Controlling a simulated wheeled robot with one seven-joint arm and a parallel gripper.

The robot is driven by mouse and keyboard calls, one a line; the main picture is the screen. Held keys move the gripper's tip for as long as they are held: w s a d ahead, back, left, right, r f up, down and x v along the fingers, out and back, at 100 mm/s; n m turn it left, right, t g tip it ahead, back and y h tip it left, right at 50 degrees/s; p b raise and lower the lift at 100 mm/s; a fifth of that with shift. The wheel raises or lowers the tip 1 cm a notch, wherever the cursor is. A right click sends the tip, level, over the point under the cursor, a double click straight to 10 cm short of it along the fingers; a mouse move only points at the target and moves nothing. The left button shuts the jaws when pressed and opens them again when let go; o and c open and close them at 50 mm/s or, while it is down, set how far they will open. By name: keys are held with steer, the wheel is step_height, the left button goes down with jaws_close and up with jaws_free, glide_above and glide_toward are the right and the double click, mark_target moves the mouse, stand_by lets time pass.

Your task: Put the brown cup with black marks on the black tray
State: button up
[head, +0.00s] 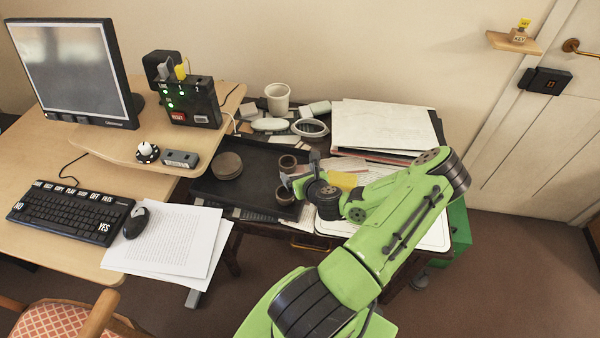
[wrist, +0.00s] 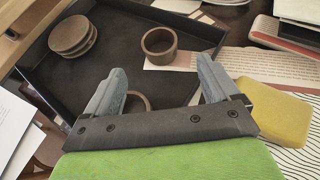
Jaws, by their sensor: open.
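The black tray (head: 251,191) lies on the low desk and fills the upper left of the wrist view (wrist: 112,48). Two small brown cups show at its right side: a rear one (head: 287,162), also in the wrist view (wrist: 160,46), and a front one (head: 284,196). In the wrist view a brown rim (wrist: 138,99) shows between my fingers, mostly hidden by my gripper. I cannot make out black marks on either cup, nor whether each rests fully on the tray. My gripper (head: 299,170) is open, close above the cups, with nothing visibly clamped.
A stack of round brown discs (head: 228,165) sits on the tray's left part. A yellow block (head: 342,181) lies right of my gripper, among papers. A white cup (head: 277,98) and a ring-shaped dish (head: 310,128) stand behind. A paper pile (head: 385,127) is at back right.

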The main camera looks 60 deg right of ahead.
steer(key=shift+s+a+r, duration=0.15)
steer(key=shift+s, duration=0.05)
steer(key=w+a+r+n+g+y, duration=0.1)
steer(key=w+a+r+n+y, duration=0.3)
steer(key=a+n, duration=0.6)
steer(key=w+a+r+n+g+y, duration=0.25)
steer(key=w+a+r+n, duration=0.35)
steer(key=n, duration=0.6)
steer(key=s+a+r+n+g, duration=0.2)
steer(key=s+a+r+n, duration=0.4)
steer(key=a+r+n, duration=0.4)
steer(key=s+a+r+n, duration=0.4)
steer(key=s+n, duration=0.1)
steer(key=s, duration=0.1)
steer(key=s+a+r+n, duration=0.4)
steer(key=s+n, duration=0.1)
steer(key=s, duration=0.2)
steer(key=shift+s+a+t, duration=0.15)
steer(key=shift+t, duration=0.2)
